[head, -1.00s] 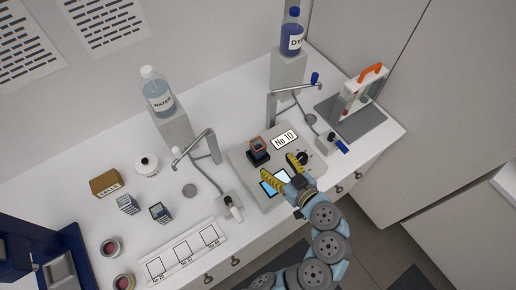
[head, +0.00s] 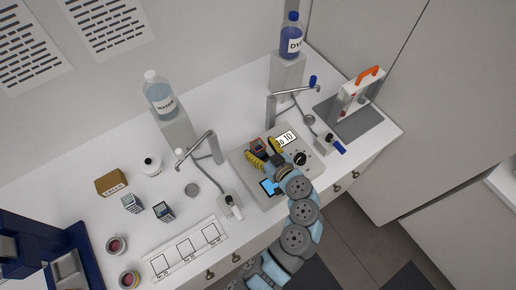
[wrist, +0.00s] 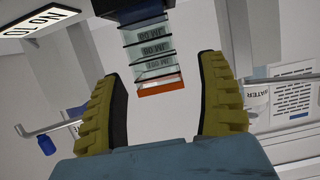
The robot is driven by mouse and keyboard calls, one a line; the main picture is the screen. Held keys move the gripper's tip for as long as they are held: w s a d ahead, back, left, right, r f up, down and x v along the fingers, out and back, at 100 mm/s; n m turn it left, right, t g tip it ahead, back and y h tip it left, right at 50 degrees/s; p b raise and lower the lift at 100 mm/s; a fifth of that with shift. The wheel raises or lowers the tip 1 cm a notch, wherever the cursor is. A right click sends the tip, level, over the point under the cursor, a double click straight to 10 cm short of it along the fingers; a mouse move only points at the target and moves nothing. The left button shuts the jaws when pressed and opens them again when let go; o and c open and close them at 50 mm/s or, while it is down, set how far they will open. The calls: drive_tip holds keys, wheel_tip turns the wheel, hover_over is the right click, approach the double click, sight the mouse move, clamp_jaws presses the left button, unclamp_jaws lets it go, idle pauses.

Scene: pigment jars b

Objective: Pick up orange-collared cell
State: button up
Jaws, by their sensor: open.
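The orange-collared cell (head: 257,145) stands in a dark holder on the grey device with the "No 10" plate. In the wrist view the cell (wrist: 153,65) shows as glass layers with dark labels, and its orange collar (wrist: 160,88) faces my gripper. My gripper (head: 265,154) is open, with its two yellow ridged fingers close to the cell. In the wrist view my gripper (wrist: 162,70) has one finger on each side of the cell, with a visible gap on both sides. The holder is partly hidden by my fingers in the head view.
The "No 10" plate (head: 287,138) and a black knob (head: 300,158) are close to my gripper. Metal spouts stand left (head: 207,146) and right (head: 292,92) of the device. Two other cells (head: 163,211) stand left, behind a marked white strip (head: 187,249).

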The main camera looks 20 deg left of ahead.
drive_tip(key=shift+x, duration=0.8)
drive_tip(key=shift+c, duration=0.4)
drive_tip(key=c, duration=1.3)
drive_tip(key=shift+o, duration=0.2)
